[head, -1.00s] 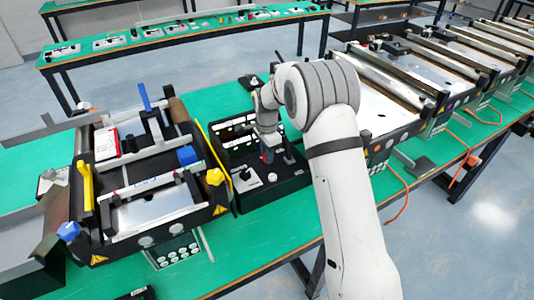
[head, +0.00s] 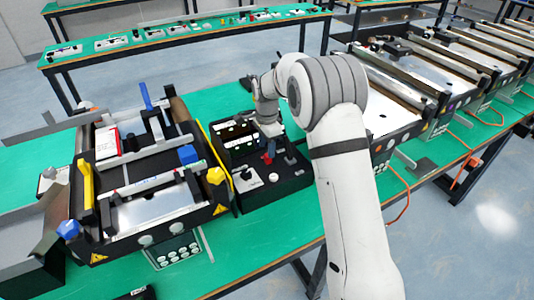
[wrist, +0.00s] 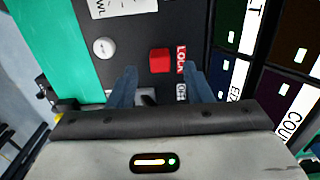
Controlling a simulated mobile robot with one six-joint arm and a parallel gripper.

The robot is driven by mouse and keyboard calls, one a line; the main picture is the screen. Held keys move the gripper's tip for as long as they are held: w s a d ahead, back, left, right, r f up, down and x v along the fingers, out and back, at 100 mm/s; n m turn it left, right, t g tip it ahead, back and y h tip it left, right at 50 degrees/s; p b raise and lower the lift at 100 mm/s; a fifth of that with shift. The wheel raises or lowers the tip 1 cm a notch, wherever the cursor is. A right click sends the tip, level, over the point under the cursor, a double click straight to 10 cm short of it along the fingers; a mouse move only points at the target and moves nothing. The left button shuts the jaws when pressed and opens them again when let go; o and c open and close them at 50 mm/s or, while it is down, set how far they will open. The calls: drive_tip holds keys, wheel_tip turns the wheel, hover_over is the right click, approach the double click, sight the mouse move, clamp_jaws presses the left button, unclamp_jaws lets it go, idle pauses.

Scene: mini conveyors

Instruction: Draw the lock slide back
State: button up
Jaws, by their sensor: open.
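In the head view a small red part (head: 268,158) shows on the black control box (head: 240,205), just in front of my gripper (head: 270,130). In the wrist view my gripper (wrist: 161,82) is open. Its two blue-grey fingers are apart, with the red block seen between and beyond their tips. Nothing is held.
A white round knob (wrist: 104,47) is near the red block. A conveyor unit with a yellow handle (head: 88,185) stands close on the left; more conveyors (head: 400,95) stand right.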

wheel_tip(320, 180, up, 4)
drive_tip(key=shift+f, duration=0.15)
drive_tip(key=shift+r, duration=0.25)
drive_tip(key=shift+s+d+r, duration=0.1)
drive_tip(key=shift+r, duration=0.1)
drive_tip(key=s+d+r+n+t, duration=0.1)
drive_tip(key=s+d+r+n, duration=0.2)
drive_tip(key=s+d+r, duration=0.4)
drive_tip(key=s+d+r+n+t, duration=0.1)
drive_tip(key=s+d+r+n, duration=0.3)
drive_tip(key=s, duration=0.5)
drive_tip(key=s+d+n, duration=0.2)
drive_tip(key=s+d, duration=0.1)
drive_tip(key=s, duration=0.6)
drive_tip(key=s+d+f+n+t, duration=0.1)
drive_tip(key=s+d+n, duration=0.2)
drive_tip(key=s, duration=0.7)
drive_tip(key=shift+d, duration=0.1)
